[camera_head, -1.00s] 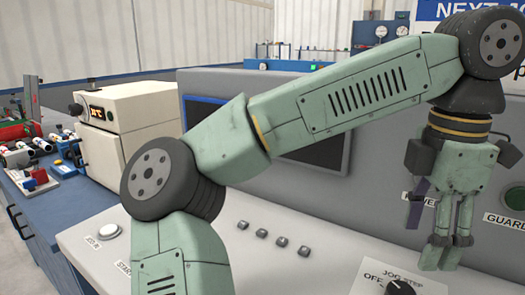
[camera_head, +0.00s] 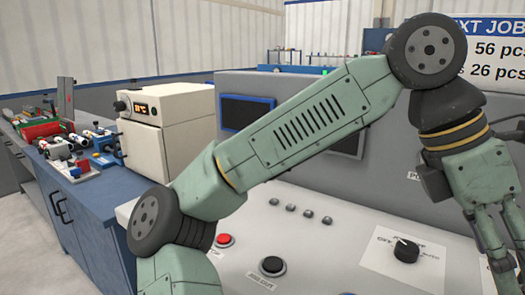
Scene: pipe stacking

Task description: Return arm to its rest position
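My gripper (camera_head: 507,262) hangs at the right edge of the head view, pointing down in front of the grey control panel. A gap shows between the upper parts of its fingers, but the right finger is cut off by the frame edge, so I cannot tell how far apart the tips are. No held object shows in the visible part. My pale green arm crosses the picture, rising from the bottom left to a dark joint at the upper right, then bending down to the gripper.
The sloped control panel (camera_head: 330,245) lies below and behind my arm, with a red button (camera_head: 224,240), a dark button (camera_head: 271,265) and a black knob (camera_head: 406,250). A beige box with a display (camera_head: 160,140) and a blue bench (camera_head: 85,205) with parts (camera_head: 78,150) stand left.

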